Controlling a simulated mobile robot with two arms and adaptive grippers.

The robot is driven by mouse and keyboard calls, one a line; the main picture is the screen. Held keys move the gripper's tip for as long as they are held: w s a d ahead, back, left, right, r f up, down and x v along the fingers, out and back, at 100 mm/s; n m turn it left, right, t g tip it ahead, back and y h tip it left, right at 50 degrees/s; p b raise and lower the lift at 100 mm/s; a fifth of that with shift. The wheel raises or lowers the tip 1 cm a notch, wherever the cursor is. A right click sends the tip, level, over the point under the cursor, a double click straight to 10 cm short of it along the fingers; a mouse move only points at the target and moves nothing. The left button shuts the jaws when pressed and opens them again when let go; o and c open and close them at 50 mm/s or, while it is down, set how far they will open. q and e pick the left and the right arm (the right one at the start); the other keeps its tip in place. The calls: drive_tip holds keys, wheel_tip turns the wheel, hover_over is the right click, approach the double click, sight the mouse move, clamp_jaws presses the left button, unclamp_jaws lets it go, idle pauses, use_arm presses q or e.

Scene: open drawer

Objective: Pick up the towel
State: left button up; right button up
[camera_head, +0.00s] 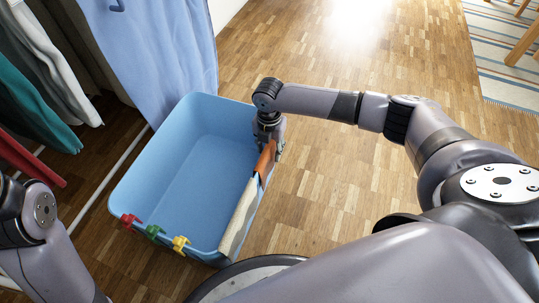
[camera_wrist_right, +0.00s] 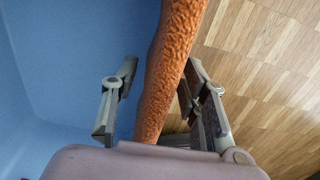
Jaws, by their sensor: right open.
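An orange towel (camera_head: 264,161) hangs over the right rim of the blue bin (camera_head: 184,165). A cream cloth (camera_head: 238,218) hangs over the same rim nearer to me. My right gripper (camera_head: 273,148) points down over the rim at the orange towel. In the right wrist view, the open right gripper (camera_wrist_right: 161,78) has one finger on each side of the rough-textured orange towel (camera_wrist_right: 168,75). The left finger is over the bin's inside, the right one on the floor side. Whether either finger touches the towel is unclear. My left gripper is out of view.
Red (camera_head: 130,220), green (camera_head: 154,231) and yellow (camera_head: 180,243) clips sit on the bin's near rim. Hanging clothes (camera_head: 160,45) crowd the left and back of the bin. The wooden floor (camera_head: 330,190) to its right is clear. A striped rug (camera_head: 500,50) lies farther right.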

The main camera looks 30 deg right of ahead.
clamp_jaws()
idle(0.5)
